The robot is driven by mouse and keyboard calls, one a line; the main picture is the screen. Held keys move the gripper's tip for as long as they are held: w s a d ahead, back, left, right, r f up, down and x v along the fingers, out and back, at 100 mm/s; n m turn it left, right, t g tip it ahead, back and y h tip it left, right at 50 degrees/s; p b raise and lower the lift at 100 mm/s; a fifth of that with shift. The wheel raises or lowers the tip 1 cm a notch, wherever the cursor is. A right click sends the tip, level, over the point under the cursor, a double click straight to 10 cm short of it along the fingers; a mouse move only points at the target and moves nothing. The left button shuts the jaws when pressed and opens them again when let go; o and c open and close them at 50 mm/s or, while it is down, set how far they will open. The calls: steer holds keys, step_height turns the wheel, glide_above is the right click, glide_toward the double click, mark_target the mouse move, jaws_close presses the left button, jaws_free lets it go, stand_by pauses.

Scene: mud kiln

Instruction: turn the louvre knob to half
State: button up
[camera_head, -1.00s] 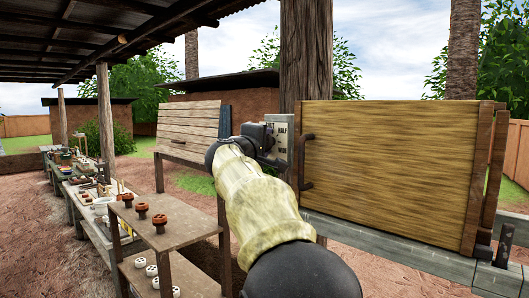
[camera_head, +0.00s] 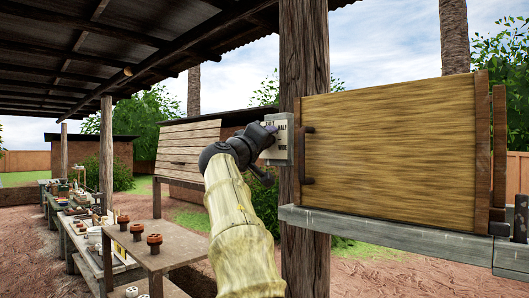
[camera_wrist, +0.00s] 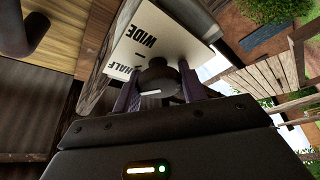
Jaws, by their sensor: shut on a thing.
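The louvre knob (camera_wrist: 158,78) is dark and round and sits on a white dial plate (camera_wrist: 160,42) marked HALF and WIDE in the wrist view. My gripper (camera_wrist: 158,90) is shut on the knob, one finger on each side. A short white mark shows on the knob, but I cannot tell which label it points to. In the head view my gripper (camera_head: 268,131) covers the knob.
A wooden door panel (camera_head: 390,150) with a dark handle (camera_head: 305,155) stands right of the plate. A slatted wooden panel (camera_head: 190,145) is behind my arm. A shelf (camera_head: 150,250) with several clay pieces stands at the lower left.

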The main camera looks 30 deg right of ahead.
steer(key=shift+f+m+h+b, duration=0.1)
steer(key=shift+m+h+b, duration=0.3)
steer(key=shift+m, duration=0.3)
steer(key=o, duration=0.9)
steer(key=shift+a, duration=0.1)
steer(key=b+v, duration=0.3)
steer(key=v, duration=0.2)
steer(key=b+v, duration=0.3)
steer(key=v, duration=0.3)
steer(key=b+v, duration=0.4)
steer(key=v, duration=0.2)
steer(key=shift+s+a+r, duration=0.15)
steer(key=shift+r, duration=0.05)
